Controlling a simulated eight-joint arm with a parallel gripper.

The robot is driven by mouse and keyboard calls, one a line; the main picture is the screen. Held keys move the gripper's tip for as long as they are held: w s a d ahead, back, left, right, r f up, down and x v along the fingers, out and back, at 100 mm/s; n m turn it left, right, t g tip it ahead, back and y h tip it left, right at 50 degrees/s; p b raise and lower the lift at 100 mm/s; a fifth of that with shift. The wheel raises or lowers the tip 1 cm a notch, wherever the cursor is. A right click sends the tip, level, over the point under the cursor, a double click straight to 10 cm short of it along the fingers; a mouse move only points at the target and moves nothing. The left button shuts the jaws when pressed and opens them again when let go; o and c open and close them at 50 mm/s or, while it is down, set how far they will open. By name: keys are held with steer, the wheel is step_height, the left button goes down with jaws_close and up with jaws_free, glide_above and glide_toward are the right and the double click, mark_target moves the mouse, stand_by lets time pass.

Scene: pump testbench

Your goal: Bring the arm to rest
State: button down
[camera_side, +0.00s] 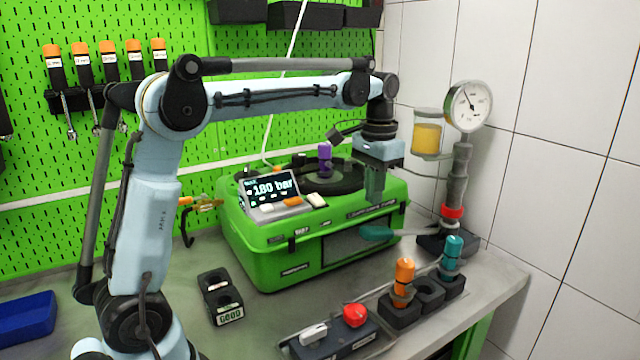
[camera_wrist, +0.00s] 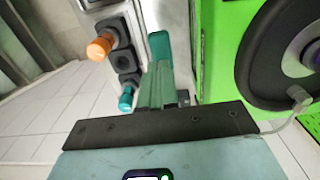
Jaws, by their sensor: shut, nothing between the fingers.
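My gripper (camera_side: 375,200) hangs from the arm, pointing down in front of the right part of the green pump case (camera_side: 270,262). In the wrist view its fingers (camera_wrist: 160,75) are together with nothing between them. My arm is raised and bent, its forearm reaching across above the case. A teal handle (camera_side: 378,233) on the case front lies just below the fingertips in the side view. It also shows beyond them in the wrist view (camera_wrist: 159,46). I cannot tell the gap between them.
A purple-topped part (camera_side: 325,153) stands on the case. Orange (camera_side: 404,270) and teal (camera_side: 453,250) parts stand in black holders at front right. A gauge (camera_side: 468,106) stands behind.

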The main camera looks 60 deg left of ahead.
steer(key=shift+s+d+r, duration=0.1)
steer(key=shift+s+d, duration=0.25)
steer(key=shift+s, duration=0.1)
steer(key=s+d+f+t, duration=0.3)
steer(key=s, duration=0.4)
steer(key=s+d+f+t, duration=0.3)
steer(key=s+f+t, duration=0.1)
steer(key=s, duration=0.3)
steer(key=shift+d, duration=0.4)
steer(key=shift+r, duration=0.1)
